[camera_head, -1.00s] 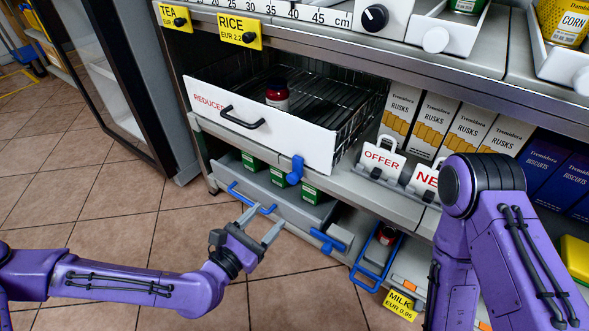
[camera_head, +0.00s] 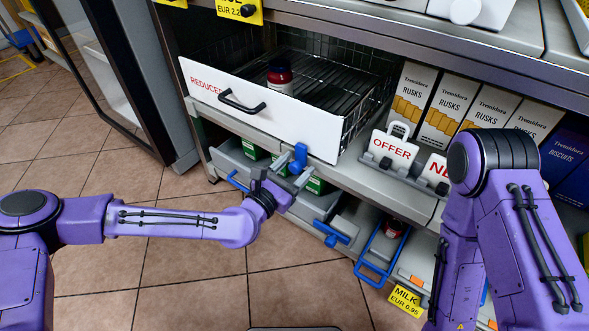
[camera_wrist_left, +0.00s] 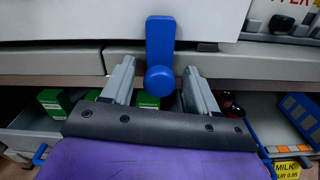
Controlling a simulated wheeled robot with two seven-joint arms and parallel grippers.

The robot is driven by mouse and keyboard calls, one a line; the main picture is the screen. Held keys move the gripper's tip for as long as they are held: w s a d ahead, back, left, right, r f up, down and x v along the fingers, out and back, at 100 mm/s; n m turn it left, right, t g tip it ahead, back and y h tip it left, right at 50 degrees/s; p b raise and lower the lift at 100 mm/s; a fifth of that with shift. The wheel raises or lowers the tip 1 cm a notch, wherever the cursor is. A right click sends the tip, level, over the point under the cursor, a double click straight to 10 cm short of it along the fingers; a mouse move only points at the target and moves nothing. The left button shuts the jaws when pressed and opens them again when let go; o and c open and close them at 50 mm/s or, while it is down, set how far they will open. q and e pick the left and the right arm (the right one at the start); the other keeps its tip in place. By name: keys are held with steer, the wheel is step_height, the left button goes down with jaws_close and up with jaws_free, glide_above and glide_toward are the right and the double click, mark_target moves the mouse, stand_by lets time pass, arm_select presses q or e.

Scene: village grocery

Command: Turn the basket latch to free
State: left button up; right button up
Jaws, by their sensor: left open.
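The blue latch (camera_head: 300,154) sits at the lower right edge of the white front of the pulled-out wire basket (camera_head: 250,112). In the left wrist view the latch (camera_wrist_left: 160,40) hangs upright, its round knob at the lower end. My left gripper (camera_head: 296,174) is open just below the latch in the head view. In the wrist view its fingertips (camera_wrist_left: 159,67) lie either side of the knob in the picture. I cannot tell whether they touch it. My right arm shows at the right, but its gripper is not visible.
A red-lidded jar (camera_head: 279,75) stands in the basket. A black handle (camera_head: 241,103) sticks out of its front. Below are a grey drawer with green boxes (camera_head: 314,185) and a blue-handled drawer (camera_head: 378,262). An OFFER sign (camera_head: 391,150) stands to the right.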

arm_select(q)
steer(key=c, duration=1)
steer(key=shift+c, duration=0.2)
steer(key=shift+m, duration=0.3)
steer(key=m, duration=0.3)
steer(key=shift+m, duration=0.4)
steer(key=m, duration=0.3)
steer(key=shift+m+p, duration=0.3)
steer(key=shift+p, duration=0.1)
steer(key=m+p, duration=0.1)
steer(key=m, duration=0.4)
steer(key=shift+a+f+m+p, duration=0.1)
steer(key=shift+m+p, duration=0.55)
steer(key=shift+m, duration=1.75)
arm_select(e)
steer(key=shift+w+r+m+t+h, duration=0.3)
steer(key=shift+w+r+m+t, duration=0.35)
steer(key=shift+w, duration=0.25)
steer(key=shift+w+r+m+t+h, duration=0.3)
steer(key=shift+w+r+m+t, duration=0.15)
steer(key=shift+w+m+t, duration=0.3)
steer(key=shift+w+d, duration=0.1)
